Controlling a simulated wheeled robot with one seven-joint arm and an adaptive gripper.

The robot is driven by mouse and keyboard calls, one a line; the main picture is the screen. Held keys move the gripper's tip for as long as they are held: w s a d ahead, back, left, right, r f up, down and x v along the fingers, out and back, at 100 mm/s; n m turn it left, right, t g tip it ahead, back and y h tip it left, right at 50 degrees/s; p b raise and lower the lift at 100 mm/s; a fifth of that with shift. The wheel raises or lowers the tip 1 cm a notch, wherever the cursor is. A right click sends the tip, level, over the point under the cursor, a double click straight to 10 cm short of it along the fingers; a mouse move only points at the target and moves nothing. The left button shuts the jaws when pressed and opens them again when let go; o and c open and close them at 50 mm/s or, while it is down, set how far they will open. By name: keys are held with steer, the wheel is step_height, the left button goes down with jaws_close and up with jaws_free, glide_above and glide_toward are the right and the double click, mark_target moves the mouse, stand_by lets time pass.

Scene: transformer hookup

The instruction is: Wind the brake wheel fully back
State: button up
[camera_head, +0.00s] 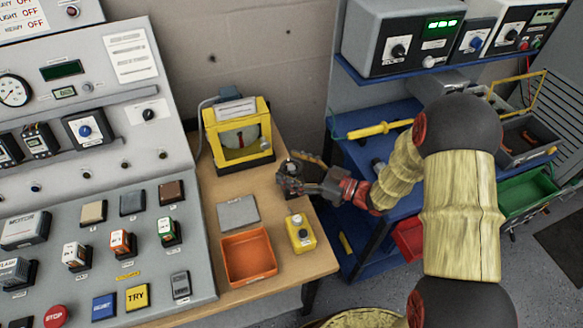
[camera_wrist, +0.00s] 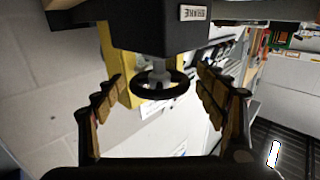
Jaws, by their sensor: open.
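The brake wheel (camera_wrist: 143,98), a black ring with spokes on a grey hub, shows in the middle of the wrist view, joined to a dark box (camera_wrist: 155,38) with a small label that appears to read BRAKE. My gripper (camera_wrist: 160,82) has its two tan-padded fingers spread, one on each side of the wheel. I see gaps between the pads and the rim, so it holds nothing. In the head view my gripper (camera_head: 292,178) is over the wooden bench, right of the yellow-framed unit; the wheel cannot be clearly told apart there.
The yellow-framed unit (camera_head: 209,130) stands at the back of the bench (camera_head: 287,268). An orange tray (camera_head: 249,258), a grey plate (camera_head: 238,213) and a yellow button box (camera_head: 300,234) lie in front. A control console (camera_head: 140,190) fills the left; a blue shelf rack (camera_head: 350,160) stands right.

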steer(key=shift+c, duration=1.3)
steer(key=c, duration=0.9)
